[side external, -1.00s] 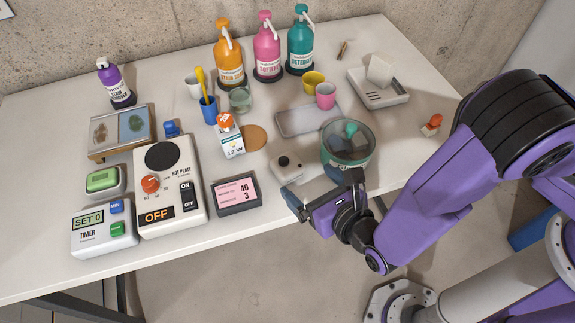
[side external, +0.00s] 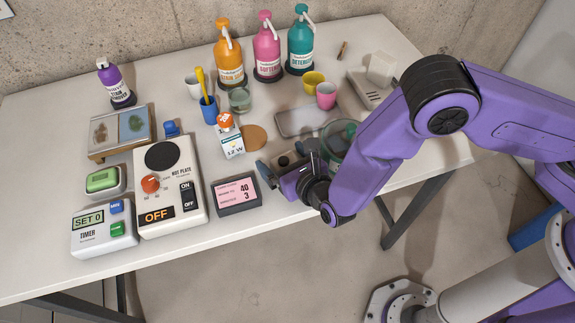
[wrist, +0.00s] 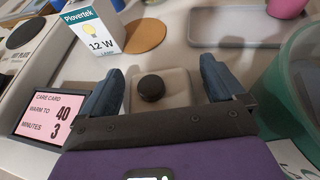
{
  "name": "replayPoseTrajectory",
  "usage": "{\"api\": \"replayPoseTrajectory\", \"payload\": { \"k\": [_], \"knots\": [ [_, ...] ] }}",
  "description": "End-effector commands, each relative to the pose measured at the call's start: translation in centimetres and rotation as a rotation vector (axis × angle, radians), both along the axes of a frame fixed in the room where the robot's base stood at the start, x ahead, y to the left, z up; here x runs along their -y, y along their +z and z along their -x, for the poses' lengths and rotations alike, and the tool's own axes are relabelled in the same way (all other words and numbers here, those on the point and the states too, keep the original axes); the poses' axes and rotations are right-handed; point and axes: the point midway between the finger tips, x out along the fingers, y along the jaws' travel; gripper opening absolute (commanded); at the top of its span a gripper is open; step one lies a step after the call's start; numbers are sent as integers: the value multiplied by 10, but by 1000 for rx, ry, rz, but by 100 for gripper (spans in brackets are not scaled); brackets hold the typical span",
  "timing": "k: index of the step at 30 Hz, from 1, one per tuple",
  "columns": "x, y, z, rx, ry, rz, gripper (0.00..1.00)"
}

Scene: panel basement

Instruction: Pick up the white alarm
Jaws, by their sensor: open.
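The white alarm (wrist: 176,82), a small pale box with a round black button on top, sits on the table in the middle of the wrist view. In the side view the alarm (side external: 294,156) is partly hidden by my gripper (side external: 288,161). In the wrist view my gripper (wrist: 158,75) is open, with one blue-grey finger on each side of the alarm. The fingers look apart from its sides. I cannot tell how far down they reach.
A lamp carton (wrist: 92,38) and a pink care card (wrist: 50,113) are at the left. A grey tray (side external: 307,121) lies behind the alarm. The table's front edge is close to my gripper.

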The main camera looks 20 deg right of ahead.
Motion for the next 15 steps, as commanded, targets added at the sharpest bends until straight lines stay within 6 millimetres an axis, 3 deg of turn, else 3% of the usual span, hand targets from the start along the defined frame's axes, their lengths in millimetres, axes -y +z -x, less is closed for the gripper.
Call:
{"api": "replayPoseTrajectory", "payload": {
  "k": [6, 12, 15],
  "knots": [
    [0, 0, 0, 0, 1, 0, 96],
    [0, 0, 0, 0, 1, 0, 36],
    [0, 0, 0, 1, 1, -1, 36]
  ]
}}
